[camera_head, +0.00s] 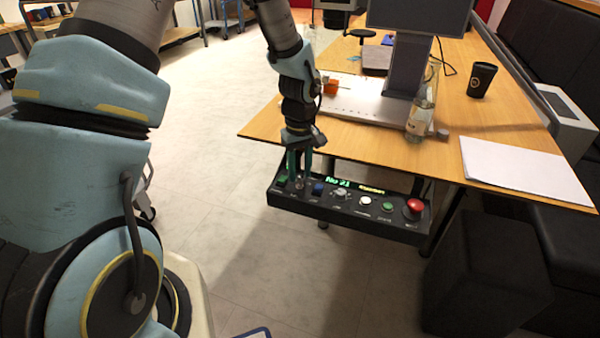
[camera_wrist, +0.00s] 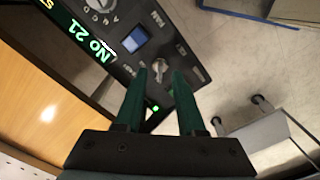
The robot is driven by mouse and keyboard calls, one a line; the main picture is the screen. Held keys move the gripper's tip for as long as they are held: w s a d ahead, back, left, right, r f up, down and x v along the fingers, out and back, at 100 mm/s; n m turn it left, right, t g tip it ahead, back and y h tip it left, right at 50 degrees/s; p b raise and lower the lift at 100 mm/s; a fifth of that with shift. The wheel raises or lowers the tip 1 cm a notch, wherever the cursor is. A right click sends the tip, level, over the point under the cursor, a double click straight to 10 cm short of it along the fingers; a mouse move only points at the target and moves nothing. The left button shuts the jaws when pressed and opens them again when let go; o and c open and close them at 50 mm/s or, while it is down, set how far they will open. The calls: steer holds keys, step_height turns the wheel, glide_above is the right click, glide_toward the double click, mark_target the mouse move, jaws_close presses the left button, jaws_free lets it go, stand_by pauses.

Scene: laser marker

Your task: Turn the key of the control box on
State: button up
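The black control box (camera_head: 345,212) hangs at the front edge of the wooden table, with a lit green "No 21" display. A small silver key (camera_wrist: 159,68) stands in its switch on the box's panel, beside a blue rocker switch (camera_wrist: 134,40). My gripper (camera_head: 299,172) points down over the left end of the box. In the wrist view, my gripper's two green fingers (camera_wrist: 160,79) are apart, with nothing held between them. The key shows in line with the gap, at or just beyond the fingertips; I cannot tell whether they touch it.
The panel also carries a grey knob (camera_head: 341,194), a white button (camera_head: 365,200), a green button (camera_head: 387,207) and a red mushroom button (camera_head: 413,207). A bottle (camera_head: 421,115), a black cup (camera_head: 481,80) and white paper (camera_head: 520,168) are on the table (camera_head: 460,125).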

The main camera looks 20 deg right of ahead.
steer(key=shift+f, duration=0.6)
jaws_close()
